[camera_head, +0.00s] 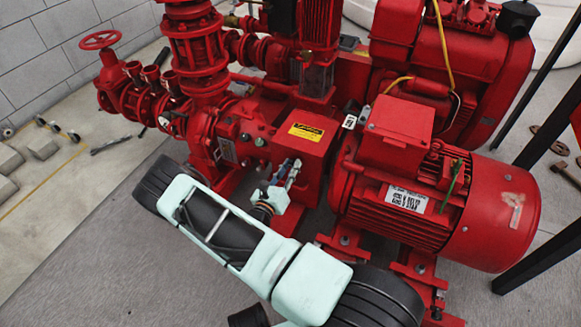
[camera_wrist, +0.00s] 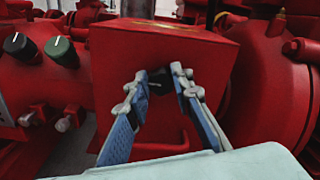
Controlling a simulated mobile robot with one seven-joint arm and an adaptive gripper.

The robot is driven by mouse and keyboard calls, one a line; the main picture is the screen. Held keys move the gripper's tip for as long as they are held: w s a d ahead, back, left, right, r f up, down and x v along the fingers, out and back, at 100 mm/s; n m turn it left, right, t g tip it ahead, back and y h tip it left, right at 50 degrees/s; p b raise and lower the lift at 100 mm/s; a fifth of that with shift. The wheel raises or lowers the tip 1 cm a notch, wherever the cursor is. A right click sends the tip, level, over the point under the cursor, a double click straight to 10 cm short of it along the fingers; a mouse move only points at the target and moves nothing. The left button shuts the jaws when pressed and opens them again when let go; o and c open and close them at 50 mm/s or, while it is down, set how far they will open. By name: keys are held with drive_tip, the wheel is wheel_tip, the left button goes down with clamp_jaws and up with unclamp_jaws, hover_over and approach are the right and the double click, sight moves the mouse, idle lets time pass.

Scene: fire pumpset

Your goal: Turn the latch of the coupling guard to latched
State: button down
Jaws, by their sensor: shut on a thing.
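The coupling guard (camera_head: 314,148) is a red box with a yellow label on top, between the pump and the motor. In the wrist view, the guard's front face (camera_wrist: 215,62) fills the middle. A small dark latch (camera_wrist: 157,86) sits on that face, between my fingertips and partly hidden by them. My gripper (camera_head: 292,168) reaches the guard's front from below; in the wrist view its two blue-grey fingers (camera_wrist: 158,80) are shut on the latch from both sides. The latch's exact angle is too dark and covered to tell. In the head view my fingers hide the latch.
The red motor (camera_head: 470,205) stands close at the right of the guard. Red pump pipework (camera_head: 195,50) rises at the left.

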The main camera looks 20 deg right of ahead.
drive_tip(key=m+p, duration=0.2)
drive_tip(key=m, duration=0.2)
drive_tip(key=shift+r+m, duration=0.1)
drive_tip(key=shift+m, duration=0.2)
drive_tip(key=m+p, duration=0.2)
drive_tip(key=m, duration=0.2)
drive_tip(key=shift+s+d+m, duration=0.1)
drive_tip(key=shift+m, duration=0.2)
drive_tip(key=m+p, duration=0.2)
drive_tip(key=m, duration=0.2)
drive_tip(key=shift+s, duration=0.1)
drive_tip(key=shift+f+m+p, duration=0.15)
drive_tip(key=shift+m+p, duration=0.25)
drive_tip(key=shift+m, duration=0.75)
drive_tip(key=shift+f+m+p, duration=0.1)
drive_tip(key=shift+m+p, duration=0.3)
drive_tip(key=shift+m, duration=0.75)
drive_tip(key=c, duration=1.7)
unclamp_jaws()
